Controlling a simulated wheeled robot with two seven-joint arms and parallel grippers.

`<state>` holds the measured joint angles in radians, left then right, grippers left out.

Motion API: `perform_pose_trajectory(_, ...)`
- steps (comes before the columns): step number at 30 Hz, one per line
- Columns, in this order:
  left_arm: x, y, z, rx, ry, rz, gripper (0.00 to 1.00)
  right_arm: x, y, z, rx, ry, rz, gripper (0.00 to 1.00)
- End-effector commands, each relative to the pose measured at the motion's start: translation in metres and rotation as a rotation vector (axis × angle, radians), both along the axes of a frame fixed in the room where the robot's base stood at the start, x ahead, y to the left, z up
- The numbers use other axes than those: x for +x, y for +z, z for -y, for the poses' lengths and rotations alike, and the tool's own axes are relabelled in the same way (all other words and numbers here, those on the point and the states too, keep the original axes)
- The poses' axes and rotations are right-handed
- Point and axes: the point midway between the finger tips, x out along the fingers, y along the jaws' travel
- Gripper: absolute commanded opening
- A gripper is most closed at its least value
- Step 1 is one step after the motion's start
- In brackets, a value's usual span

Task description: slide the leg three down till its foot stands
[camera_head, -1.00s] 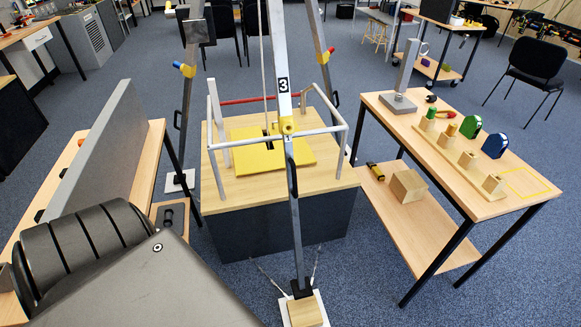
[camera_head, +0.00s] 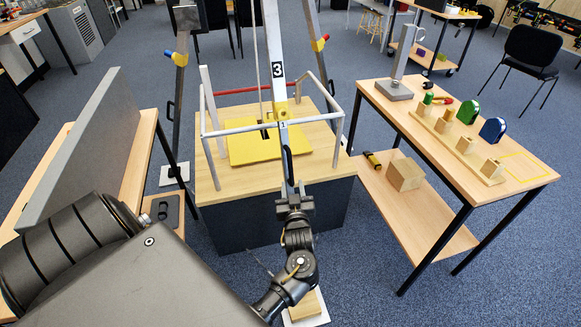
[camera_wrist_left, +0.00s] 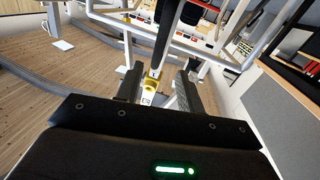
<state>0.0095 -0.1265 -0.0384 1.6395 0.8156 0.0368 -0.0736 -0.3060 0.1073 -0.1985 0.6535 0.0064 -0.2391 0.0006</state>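Leg three (camera_head: 278,88), a grey leg marked 3, slopes down toward me in the head view. A yellow collar (camera_head: 281,112) joins it to a slimmer lower section marked 1, which carries a dark handle (camera_head: 288,165). My left gripper (camera_head: 292,196) is at the lower section, below the handle. In the left wrist view its two dark fingers (camera_wrist_left: 158,88) stand apart, with the leg and yellow collar (camera_wrist_left: 152,78) showing between them. Contact cannot be told. The foot is hidden behind my left arm, above a wooden block (camera_head: 306,306) on a white pad. My right gripper is not in view.
A wooden-topped box (camera_head: 222,187) with a yellow plate (camera_head: 245,150) and a white rail frame (camera_head: 228,131) stands behind the leg. A table (camera_head: 392,108) with several blocks is at right. A grey panel (camera_head: 90,150) on a bench is at left.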

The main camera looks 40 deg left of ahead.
Motion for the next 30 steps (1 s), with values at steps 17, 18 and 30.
perform_pose_trajectory(17,0.066,0.0,-0.064,0.002,-0.003,-0.002,0.38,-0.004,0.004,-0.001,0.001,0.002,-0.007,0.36)
perform_pose_trajectory(18,0.068,0.0,-0.067,0.002,-0.003,-0.003,0.38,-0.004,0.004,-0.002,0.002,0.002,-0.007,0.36)
perform_pose_trajectory(30,0.074,-0.001,-0.073,-0.001,-0.002,-0.002,0.38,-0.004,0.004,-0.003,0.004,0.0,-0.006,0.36)
